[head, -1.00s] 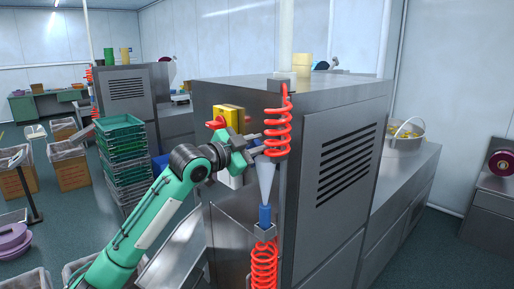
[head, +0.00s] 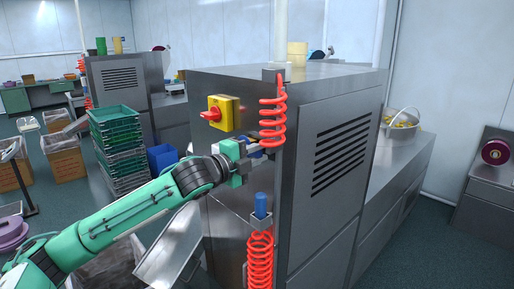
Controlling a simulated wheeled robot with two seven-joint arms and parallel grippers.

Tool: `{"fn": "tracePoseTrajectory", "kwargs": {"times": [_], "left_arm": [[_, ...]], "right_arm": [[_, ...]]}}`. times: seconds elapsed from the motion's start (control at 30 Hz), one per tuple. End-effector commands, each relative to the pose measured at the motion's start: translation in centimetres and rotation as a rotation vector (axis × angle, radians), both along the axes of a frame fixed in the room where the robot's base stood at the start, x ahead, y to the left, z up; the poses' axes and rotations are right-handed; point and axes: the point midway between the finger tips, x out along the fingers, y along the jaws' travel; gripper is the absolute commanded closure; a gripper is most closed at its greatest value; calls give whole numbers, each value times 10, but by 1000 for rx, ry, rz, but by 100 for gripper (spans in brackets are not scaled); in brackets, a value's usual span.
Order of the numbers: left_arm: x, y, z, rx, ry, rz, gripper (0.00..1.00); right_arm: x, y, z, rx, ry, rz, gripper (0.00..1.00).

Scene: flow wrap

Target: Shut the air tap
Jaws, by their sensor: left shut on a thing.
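My left gripper (head: 262,151) is at the near corner of the steel machine, beside the red coiled hose. It is shut on a small blue part (head: 265,142), which looks like the air tap's handle. The coil and the fingers hide much of it, so I cannot tell its exact angle. Below, a blue nozzle (head: 261,205) stands upright in a bracket, with no pale cone above it. The red upper coil (head: 273,112) hangs just in front of the gripper. My right gripper is not in view.
A yellow switch box (head: 228,106) with a red knob is on the machine face above my left arm. The steel machine (head: 305,205) fills the middle. A lower red coil (head: 259,262) hangs under the bracket. Green crates (head: 118,140) are stacked at left.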

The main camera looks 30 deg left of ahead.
Motion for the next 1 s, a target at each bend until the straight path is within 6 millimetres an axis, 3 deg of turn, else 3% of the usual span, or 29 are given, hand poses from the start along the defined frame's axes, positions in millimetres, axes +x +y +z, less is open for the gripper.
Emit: {"fn": "tracePoseTrajectory", "kwargs": {"times": [0.73, 0.77, 0.83, 1.0], "left_arm": [[0, 0, -7, 83, -27, 0, 100], [0, 0, -7, 83, -27, 0, 72], [0, 0, -7, 83, -27, 0, 59], [0, 0, -6, 82, -28, 0, 56]], "right_arm": [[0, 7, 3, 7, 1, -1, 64], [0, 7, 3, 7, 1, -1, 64], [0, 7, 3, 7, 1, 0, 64], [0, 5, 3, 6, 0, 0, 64]]}}
